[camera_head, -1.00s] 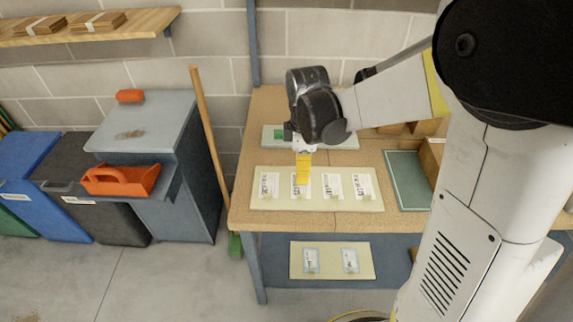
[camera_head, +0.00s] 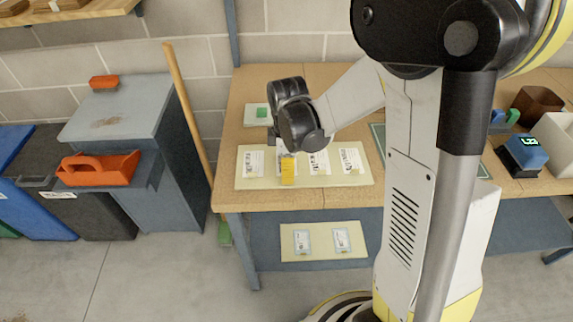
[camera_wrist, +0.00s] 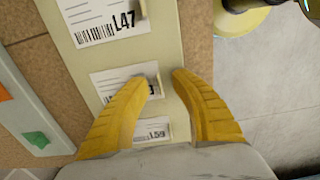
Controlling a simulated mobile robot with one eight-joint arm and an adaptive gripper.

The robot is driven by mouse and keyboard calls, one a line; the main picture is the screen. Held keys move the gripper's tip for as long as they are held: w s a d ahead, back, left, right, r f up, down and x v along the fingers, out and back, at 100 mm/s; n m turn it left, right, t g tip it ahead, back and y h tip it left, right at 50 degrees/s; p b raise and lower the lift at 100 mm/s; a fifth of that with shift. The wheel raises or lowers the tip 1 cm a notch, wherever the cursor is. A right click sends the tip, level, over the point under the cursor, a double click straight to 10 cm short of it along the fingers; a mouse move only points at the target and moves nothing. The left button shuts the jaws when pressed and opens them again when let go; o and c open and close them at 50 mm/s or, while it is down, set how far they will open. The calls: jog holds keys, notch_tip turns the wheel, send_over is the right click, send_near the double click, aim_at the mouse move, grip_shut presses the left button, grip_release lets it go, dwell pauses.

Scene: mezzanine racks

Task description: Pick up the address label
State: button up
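Several white labels with barcodes stand in a row on a cream board (camera_head: 262,184) on the bench. The label second from left is partly hidden by my gripper (camera_head: 288,171); others show at left (camera_head: 250,163) and right (camera_head: 319,162). In the wrist view, my gripper (camera_wrist: 165,77) has its yellow fingers apart, with nothing visibly held. A partly covered label (camera_wrist: 118,84) with a small tab lies by the left fingertip, between an L47 label (camera_wrist: 108,20) and an L59 label (camera_wrist: 152,132). Whether a finger touches it I cannot tell.
Another board (camera_head: 323,254) with two labels is on the lower shelf. A tray with a green block (camera_head: 262,113) lies behind the row. An orange tote (camera_head: 98,170) is by the bins at left. A blue device (camera_head: 523,154) stands on the bench at right.

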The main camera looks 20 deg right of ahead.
grip_shut()
jog(key=shift+r, duration=0.1)
